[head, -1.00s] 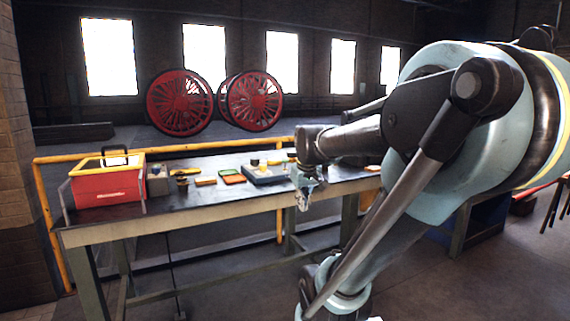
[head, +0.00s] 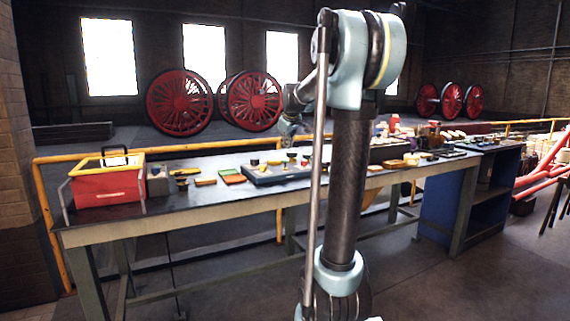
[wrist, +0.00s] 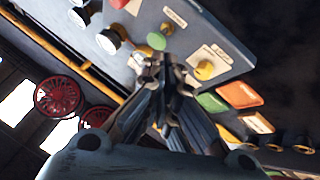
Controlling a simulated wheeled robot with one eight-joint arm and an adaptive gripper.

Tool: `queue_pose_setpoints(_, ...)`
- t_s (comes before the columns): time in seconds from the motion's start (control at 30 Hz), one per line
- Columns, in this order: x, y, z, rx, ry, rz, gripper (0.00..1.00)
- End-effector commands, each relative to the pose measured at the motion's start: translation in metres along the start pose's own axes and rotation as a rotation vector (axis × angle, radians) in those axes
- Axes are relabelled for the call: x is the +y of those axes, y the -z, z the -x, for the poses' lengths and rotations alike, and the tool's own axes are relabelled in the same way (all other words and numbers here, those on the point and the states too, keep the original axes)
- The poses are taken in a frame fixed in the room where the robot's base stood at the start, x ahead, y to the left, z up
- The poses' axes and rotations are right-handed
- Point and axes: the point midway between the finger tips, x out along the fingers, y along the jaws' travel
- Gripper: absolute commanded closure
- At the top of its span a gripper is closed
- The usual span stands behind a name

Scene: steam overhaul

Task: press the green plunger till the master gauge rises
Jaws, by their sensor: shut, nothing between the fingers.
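In the head view my gripper (head: 289,132) is above the panel. Round white-faced fittings (wrist: 108,42) stand at the panel's left edge; their readings are not legible.
Green (wrist: 211,102) and orange (wrist: 240,94) flat pieces lie beside the panel. A red toolbox (head: 107,186) stands at the bench's left end. A yellow rail (head: 60,158) runs behind the workbench (head: 180,218). Several small items crowd the bench to the right.

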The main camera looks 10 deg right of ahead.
Motion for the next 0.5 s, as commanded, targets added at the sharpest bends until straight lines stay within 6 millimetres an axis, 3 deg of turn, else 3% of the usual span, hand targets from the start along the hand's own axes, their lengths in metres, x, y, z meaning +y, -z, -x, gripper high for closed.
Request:
queue_pose_setpoints(0.2, 0.034, 0.047, -0.026, 0.047, -0.037, 0.074, 1.0)
queue_pose_setpoints(0.5, 0.053, 0.075, -0.042, 0.076, -0.063, 0.124, 1.0)
